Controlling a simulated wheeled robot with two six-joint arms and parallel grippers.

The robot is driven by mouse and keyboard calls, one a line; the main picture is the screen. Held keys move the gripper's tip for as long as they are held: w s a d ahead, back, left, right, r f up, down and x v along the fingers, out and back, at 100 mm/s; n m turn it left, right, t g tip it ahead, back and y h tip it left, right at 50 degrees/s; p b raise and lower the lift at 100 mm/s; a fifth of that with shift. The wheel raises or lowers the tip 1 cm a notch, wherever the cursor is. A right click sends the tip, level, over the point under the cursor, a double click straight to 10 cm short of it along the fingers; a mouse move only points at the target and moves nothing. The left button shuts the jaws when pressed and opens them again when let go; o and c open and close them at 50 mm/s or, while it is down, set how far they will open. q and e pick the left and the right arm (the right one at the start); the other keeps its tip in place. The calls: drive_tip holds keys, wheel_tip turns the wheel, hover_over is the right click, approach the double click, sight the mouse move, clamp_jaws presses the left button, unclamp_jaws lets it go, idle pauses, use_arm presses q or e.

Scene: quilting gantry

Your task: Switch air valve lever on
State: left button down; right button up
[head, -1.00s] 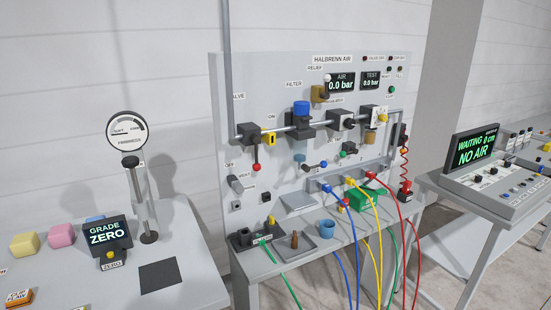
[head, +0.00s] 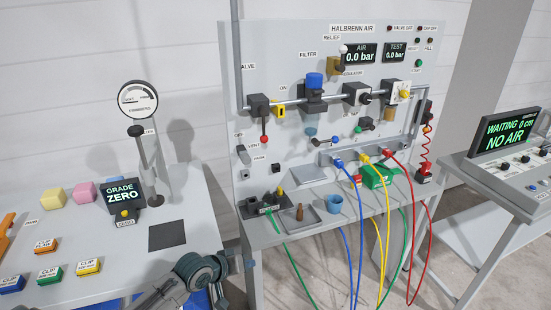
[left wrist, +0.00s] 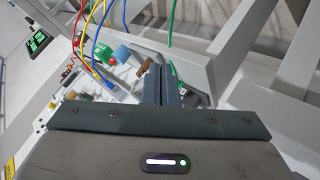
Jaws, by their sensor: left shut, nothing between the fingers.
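The air valve (head: 259,107) is a dark block on the left end of the metal pipe on the grey panel. Its lever, with a red knob (head: 264,139), hangs straight down below the block. A yellow piece (head: 280,109) sits just right of it, under the ON label; the OFF label is lower left. My left arm shows at the bottom of the head view, low and in front of the panel, well apart from the lever. In the left wrist view my left gripper (left wrist: 166,78) has its fingers together and empty. My right gripper is not in view.
A bench shelf below the panel holds a blue cup (head: 335,204), a small brown bottle (head: 300,212) and a grey tray. Blue, yellow, red and green hoses hang over its front. The air display (head: 362,54) reads 0.0 bar. A gauge stand (head: 138,100) is left.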

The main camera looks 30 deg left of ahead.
use_arm(q)
drive_tip(key=w+a+r+n+t, duration=0.2)
drive_tip(key=w+a+r, duration=0.3)
drive_tip(key=r, duration=0.3)
drive_tip(key=w+a+r+n+t, duration=0.3)
drive_tip(key=w+a+r+n, duration=0.2)
drive_tip(key=a+r, duration=0.2)
drive_tip(key=w+a+r+n+t, duration=0.2)
drive_tip(key=w+a+r, duration=0.4)
drive_tip(key=r, duration=0.4)
drive_tip(key=shift+a+r+n+t+y, duration=0.3)
drive_tip(key=shift+n+t, duration=0.1)
drive_tip(key=shift+n, duration=0.5)
drive_tip(key=p, duration=0.1)
approach(264, 127)
drive_tip(key=w+a, duration=0.4)
drive_tip(key=w+d+p, duration=0.1)
drive_tip(key=w+d+f+p, duration=0.1)
drive_tip(key=d, duration=0.1)
drive_tip(key=shift+w+p, duration=0.35)
drive_tip(key=shift+p, duration=0.05)
